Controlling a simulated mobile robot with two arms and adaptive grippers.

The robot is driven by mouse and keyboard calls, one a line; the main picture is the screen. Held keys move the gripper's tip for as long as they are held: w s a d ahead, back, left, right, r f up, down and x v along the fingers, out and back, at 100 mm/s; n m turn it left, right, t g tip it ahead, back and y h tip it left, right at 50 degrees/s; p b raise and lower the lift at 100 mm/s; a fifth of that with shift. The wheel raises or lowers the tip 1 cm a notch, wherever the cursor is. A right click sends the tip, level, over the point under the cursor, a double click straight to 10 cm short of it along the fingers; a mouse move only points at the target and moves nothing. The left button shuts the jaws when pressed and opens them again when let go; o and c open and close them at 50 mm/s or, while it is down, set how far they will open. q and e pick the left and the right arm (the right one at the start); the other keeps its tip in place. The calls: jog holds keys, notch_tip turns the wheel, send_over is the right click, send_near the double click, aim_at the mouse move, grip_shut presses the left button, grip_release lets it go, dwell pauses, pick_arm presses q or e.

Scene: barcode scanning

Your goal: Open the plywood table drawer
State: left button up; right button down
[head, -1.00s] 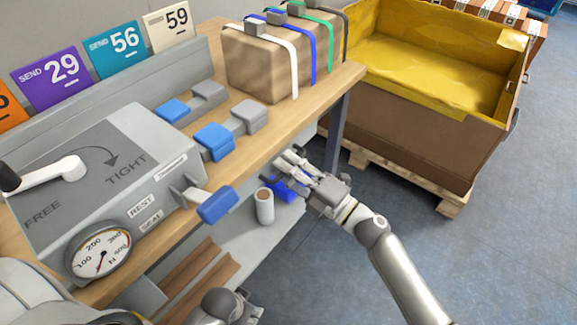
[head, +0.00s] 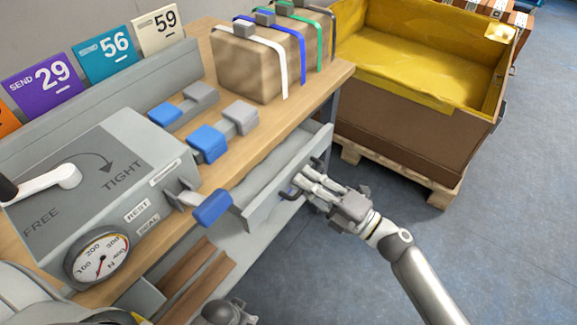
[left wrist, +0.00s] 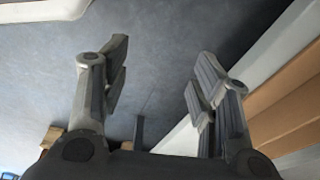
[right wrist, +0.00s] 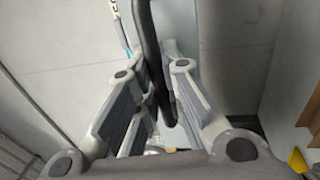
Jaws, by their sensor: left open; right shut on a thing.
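The drawer (head: 268,208) under the plywood table (head: 318,88) stands partly open, its grey front panel pulled out from beneath the tabletop. My right gripper (head: 302,188) is at the drawer front, shut on the dark drawer handle (head: 287,193). In the right wrist view the handle bar (right wrist: 152,50) runs between the fingers of my right gripper (right wrist: 148,95). My left gripper (left wrist: 158,85) is open and empty in the left wrist view, with floor and brown slats in sight past its fingers. In the head view the left fingers are not clearly seen.
A grey device with a gauge (head: 97,258) and blue-handled levers (head: 208,140) sits on the table. A strapped carton (head: 247,65) stands at the back. A brown crate with yellow lining (head: 410,128) on a pallet is right of the table. Floor at lower right is clear.

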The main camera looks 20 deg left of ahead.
pick_arm(q)
jog(key=s+f, duration=0.2)
jog(key=shift+a+f+p, duration=0.15)
jog(key=shift+f+p, duration=0.15)
jog(key=shift+f, duration=0.05)
pick_arm(e)
jog(key=r+v, duration=0.2)
jog(key=v, duration=0.9)
jog(key=shift+d, duration=0.15)
jog(key=c, duration=1.8)
grip_release()
pick_arm(q)
jog(key=shift+w, duration=0.1)
pick_arm(e)
jog(key=shift+d, duration=0.1)
jog(key=v, duration=1.2)
jog(key=shift+r, duration=0.1)
